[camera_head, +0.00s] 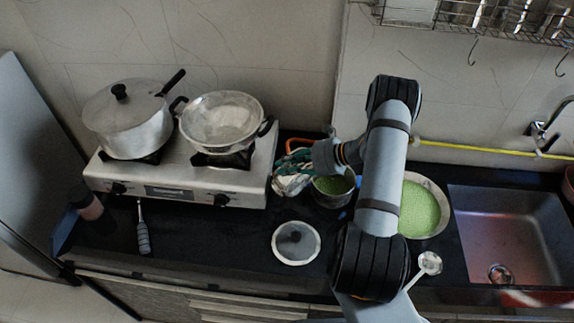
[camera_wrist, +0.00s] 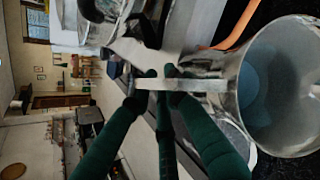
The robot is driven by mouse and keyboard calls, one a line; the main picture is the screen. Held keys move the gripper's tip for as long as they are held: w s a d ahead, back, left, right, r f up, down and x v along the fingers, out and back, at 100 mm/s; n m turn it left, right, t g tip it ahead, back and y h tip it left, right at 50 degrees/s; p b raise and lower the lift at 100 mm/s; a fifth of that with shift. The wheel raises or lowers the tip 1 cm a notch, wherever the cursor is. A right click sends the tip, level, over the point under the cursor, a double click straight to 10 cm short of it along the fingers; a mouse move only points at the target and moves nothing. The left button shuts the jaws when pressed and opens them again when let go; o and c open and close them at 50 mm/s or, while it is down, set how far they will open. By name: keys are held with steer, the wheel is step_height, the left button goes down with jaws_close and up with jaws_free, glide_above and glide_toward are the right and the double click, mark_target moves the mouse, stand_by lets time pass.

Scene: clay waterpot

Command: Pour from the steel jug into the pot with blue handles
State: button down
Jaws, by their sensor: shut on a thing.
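The steel jug (camera_head: 290,184) is beside the stove's right side in the head view, partly hidden by my gripper (camera_head: 303,167). In the wrist view, the jug (camera_wrist: 290,85) fills the right side, its mouth and bluish inside showing. The dark green fingers of my gripper (camera_wrist: 168,85) are shut on the jug's handle. I cannot tell whether the jug touches the counter. The pot with blue handles (camera_head: 333,202) is just right of the jug, with green contents. One blue handle shows at its front, and my arm covers part of its right side.
The stove (camera_head: 175,190) holds a lidded pot (camera_head: 128,125) and a wok (camera_head: 222,118). An orange loop (camera_head: 298,143) lies behind the jug. A lid (camera_head: 296,243) lies in front. A wide green-filled bowl (camera_head: 427,205), a ladle (camera_head: 429,263) and the sink (camera_head: 515,235) are right.

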steer(key=shift+b, duration=0.5)
steer(key=shift+w+d+y, duration=0.1)
steer(key=shift+d+y, duration=0.05)
steer(key=shift+y, duration=0.25)
steer(key=shift+r+b, duration=0.15)
steer(key=shift+b, duration=0.4)
steer(key=shift+d+r+y+b, duration=0.1)
steer(key=shift+r+y+b, duration=0.1)
steer(key=shift+y+b, duration=0.3)
steer(key=shift+d+m+y+b, duration=0.2)
steer(key=shift+m+y+b, duration=0.1)
steer(key=shift+b, duration=0.1)
steer(key=shift+w+d+r+y+b, duration=0.2)
steer(key=shift+y+b, duration=0.1)
steer(key=shift+b, duration=0.1)
steer(key=shift+r+g, duration=0.2)
steer(key=shift+g, duration=0.1)
steer(key=shift+d+y+b, duration=0.25)
steer(key=shift+y+b, duration=0.05)
steer(key=shift+b, duration=0.35)
